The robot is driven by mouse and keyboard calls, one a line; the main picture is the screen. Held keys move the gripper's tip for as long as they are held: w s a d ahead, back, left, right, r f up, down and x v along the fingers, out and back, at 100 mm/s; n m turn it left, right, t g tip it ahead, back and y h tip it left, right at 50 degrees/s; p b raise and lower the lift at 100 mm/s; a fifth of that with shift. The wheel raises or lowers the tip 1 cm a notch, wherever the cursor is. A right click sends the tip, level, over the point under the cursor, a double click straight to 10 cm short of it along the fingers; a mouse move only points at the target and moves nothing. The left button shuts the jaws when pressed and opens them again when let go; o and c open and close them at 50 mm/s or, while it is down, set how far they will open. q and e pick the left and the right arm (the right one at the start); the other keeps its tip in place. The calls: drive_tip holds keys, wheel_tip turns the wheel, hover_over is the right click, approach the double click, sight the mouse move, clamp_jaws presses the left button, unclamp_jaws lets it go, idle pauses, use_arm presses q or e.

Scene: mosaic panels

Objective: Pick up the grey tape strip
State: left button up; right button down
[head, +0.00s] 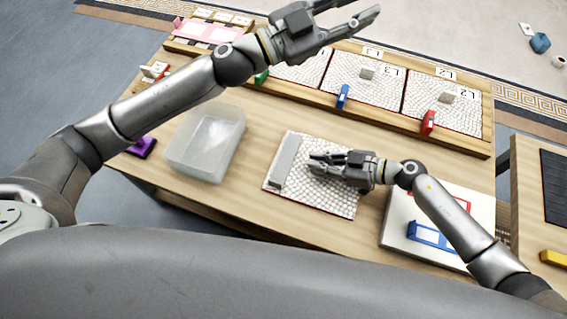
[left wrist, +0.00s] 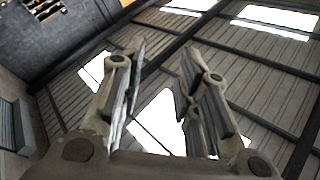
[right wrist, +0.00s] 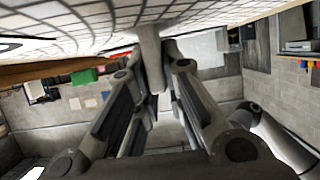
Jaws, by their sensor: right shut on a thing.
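The grey tape strip (head: 286,160) lies along the left edge of a white mosaic panel (head: 333,200) on the table. My right gripper (head: 312,163) is low over this panel, at the strip's right side. In the right wrist view, a grey piece of the strip (right wrist: 151,55) stands out from the mosaic surface and runs between my right fingers (right wrist: 157,65), which are shut on it. My left gripper (head: 352,10) is raised beyond the far side of the table, open and empty. Its spread fingers (left wrist: 163,55) show against the ceiling in the left wrist view.
A clear empty bin (head: 181,152) stands left of the panel. Mosaic panels with labelled blocks sit in a wooden tray (head: 460,146) at the back. A white board (head: 397,238) with blue and red frames lies at right. Bare table (head: 250,130) separates the bin and panel.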

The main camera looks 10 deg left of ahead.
use_arm(q)
drive_tip(key=w+a+f+n+t+y, duration=0.35)
drive_tip(key=w+f+n+y, duration=0.2)
drive_tip(key=f+y, duration=0.45)
drive_tip(key=s+a+f+m+g+y, duration=0.25)
drive_tip(key=s+f+g+y, duration=0.25)
drive_tip(key=s+f+g, duration=0.55)
drive_tip(key=s+a+f+m+g+y, duration=0.35)
drive_tip(key=s+f+m, duration=0.2)
drive_tip(key=s, duration=0.65)
drive_tip(key=shift+h, duration=0.25)
drive_tip(key=f, duration=1.2)
drive_tip(key=shift+w+a, duration=0.15)
drive_tip(key=shift+a, duration=0.25)
drive_tip(key=shift+c, duration=0.2)
clamp_jaws()
